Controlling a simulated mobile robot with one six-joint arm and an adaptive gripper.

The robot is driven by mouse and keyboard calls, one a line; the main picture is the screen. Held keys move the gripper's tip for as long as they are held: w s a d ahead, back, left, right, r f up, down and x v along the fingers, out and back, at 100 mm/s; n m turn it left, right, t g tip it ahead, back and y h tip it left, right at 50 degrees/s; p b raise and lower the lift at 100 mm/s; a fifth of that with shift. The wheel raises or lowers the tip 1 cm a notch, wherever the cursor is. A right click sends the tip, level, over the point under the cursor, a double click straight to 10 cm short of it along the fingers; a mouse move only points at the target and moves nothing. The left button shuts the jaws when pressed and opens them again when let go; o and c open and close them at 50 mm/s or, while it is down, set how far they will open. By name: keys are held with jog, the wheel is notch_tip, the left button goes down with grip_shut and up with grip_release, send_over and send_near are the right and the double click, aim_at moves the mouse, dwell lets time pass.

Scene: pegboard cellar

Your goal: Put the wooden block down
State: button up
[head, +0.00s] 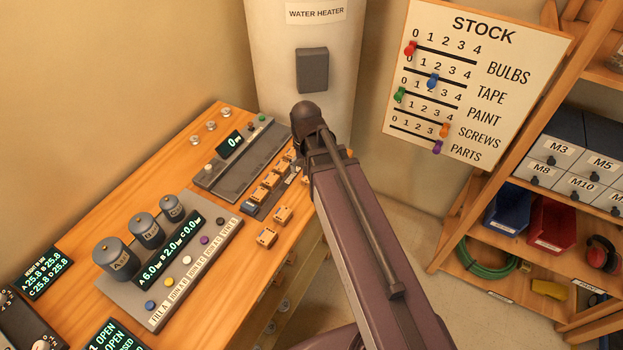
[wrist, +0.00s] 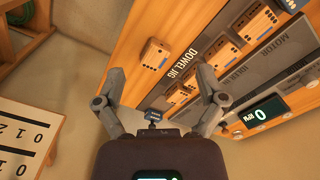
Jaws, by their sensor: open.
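Several small wooden blocks are on the bench. In the head view two lie loose on the wood, one nearer the front edge (head: 266,237) and another wooden block (head: 282,215) just behind it. Other blocks (head: 261,193) sit in a row on the grey dowel jig (head: 249,209). In the wrist view my gripper (wrist: 160,75) is open, with its fingers wide apart. A loose wooden block (wrist: 155,52) shows beyond the fingertips, and jig blocks (wrist: 222,52) show to the right. I see no block held. In the head view my arm hides the gripper.
A grey station with a display reading 0 (head: 234,142) stands behind the jig. A button panel with three canisters (head: 147,230) is to the left. The water heater (head: 303,40) rises behind the bench. Bare wood (head: 225,260) lies in front of the jig. Shelves (head: 480,225) stand right.

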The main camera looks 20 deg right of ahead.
jog(key=s+n, duration=0.1)
jog(key=s, duration=0.1)
jog(key=s+n, duration=0.1)
jog(key=s, duration=0.2)
jog(key=shift+s, duration=0.1)
